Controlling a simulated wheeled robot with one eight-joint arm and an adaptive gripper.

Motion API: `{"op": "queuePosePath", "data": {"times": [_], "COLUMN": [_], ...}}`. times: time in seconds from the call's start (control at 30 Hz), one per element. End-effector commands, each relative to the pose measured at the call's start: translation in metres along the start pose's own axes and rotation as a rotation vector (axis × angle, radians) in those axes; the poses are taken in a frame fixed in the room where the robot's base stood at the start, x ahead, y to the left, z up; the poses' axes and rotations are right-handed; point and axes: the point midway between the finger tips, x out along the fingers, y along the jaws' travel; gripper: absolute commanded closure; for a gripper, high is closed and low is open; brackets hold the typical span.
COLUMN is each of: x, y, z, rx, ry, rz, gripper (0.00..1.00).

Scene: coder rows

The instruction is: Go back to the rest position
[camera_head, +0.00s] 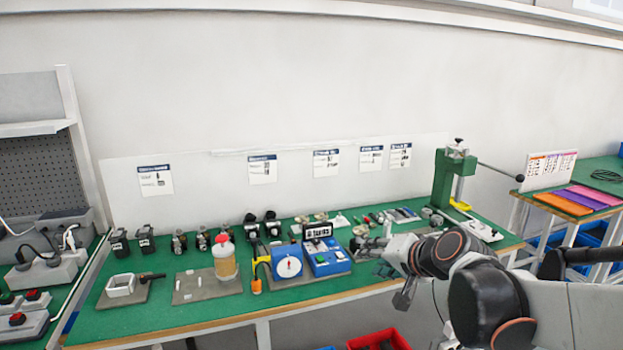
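My arm reaches in from the lower right of the head view, its grey and black links in front of the bench's right part. My gripper (403,298) seems to be the dark grey part hanging at the arm's end, by the front edge of the green bench (190,318). It is small and blurred, so I cannot tell whether its fingers are open or shut. I see no object clearly held in it. The arm hides part of the bench behind it.
A blue device with a dial (288,267), a blue box (327,260) and a jar with a red lid (224,258) stand mid-bench. A green press (444,185) stands at the back right. A red bin (378,340) is below the front edge. The bench's front left is mostly clear.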

Motion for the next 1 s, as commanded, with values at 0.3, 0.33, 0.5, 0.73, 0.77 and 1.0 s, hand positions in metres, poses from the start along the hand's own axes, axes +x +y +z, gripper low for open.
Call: {"op": "queuePosePath", "data": {"times": [0.3, 0.33, 0.5, 0.73, 0.77, 1.0], "x": [-0.083, -0.091, -0.131, -0.172, -0.175, -0.186], "y": [0.027, 0.031, 0.058, 0.093, 0.096, 0.107], "z": [0.063, 0.069, 0.100, 0.131, 0.133, 0.141], "rx": [-0.264, -0.288, -0.423, -0.564, -0.576, -0.617], "ry": [-0.081, -0.089, -0.131, -0.178, -0.182, -0.196], "rz": [0.179, 0.196, 0.297, 0.411, 0.420, 0.456], "gripper": [0.62, 0.62, 0.62, 0.62, 0.62, 0.62]}}
